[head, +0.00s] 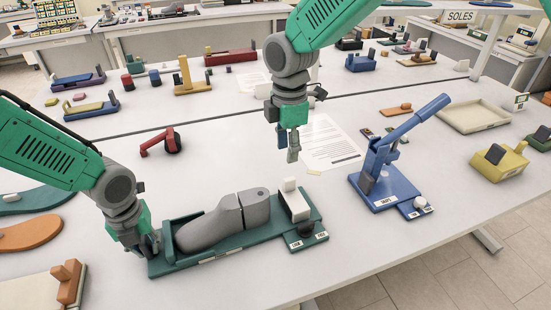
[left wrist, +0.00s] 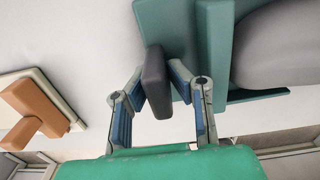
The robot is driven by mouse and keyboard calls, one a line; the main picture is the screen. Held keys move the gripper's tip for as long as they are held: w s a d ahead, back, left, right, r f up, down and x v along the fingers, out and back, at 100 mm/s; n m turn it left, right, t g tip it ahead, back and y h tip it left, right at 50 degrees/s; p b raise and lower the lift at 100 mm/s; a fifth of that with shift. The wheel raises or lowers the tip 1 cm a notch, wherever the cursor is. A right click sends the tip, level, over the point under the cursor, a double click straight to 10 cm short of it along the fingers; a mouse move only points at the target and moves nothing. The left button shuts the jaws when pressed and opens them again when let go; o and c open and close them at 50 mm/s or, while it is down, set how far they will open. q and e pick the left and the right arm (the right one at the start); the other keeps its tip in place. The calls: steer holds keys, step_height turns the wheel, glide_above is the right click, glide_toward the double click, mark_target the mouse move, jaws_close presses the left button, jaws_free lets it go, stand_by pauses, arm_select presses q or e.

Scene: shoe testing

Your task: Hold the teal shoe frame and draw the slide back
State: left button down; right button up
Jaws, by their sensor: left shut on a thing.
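The teal shoe frame (head: 240,239) lies on the near table with a grey shoe form (head: 215,222) in it. A white upright block on the slide (head: 293,202) stands at the frame's right end, beside a small labelled plate with a dark knob (head: 306,231). My left gripper (head: 150,245) is at the frame's left end. In the left wrist view its fingers (left wrist: 163,85) are closed around a dark grey tab (left wrist: 156,82) at the frame's edge. My right gripper (head: 289,150) hangs above the table, behind and apart from the white block; its finger gap is unclear.
A blue lever press (head: 385,180) stands to the right of the frame. A paper sheet (head: 330,145) lies behind it. A red clamp-like piece (head: 163,142) is at the back left, and orange and teal soles (head: 32,233) lie at the left.

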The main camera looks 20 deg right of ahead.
arm_select(q)
steer(key=shift+f, duration=0.1)
steer(key=c, duration=1.4)
jaws_free()
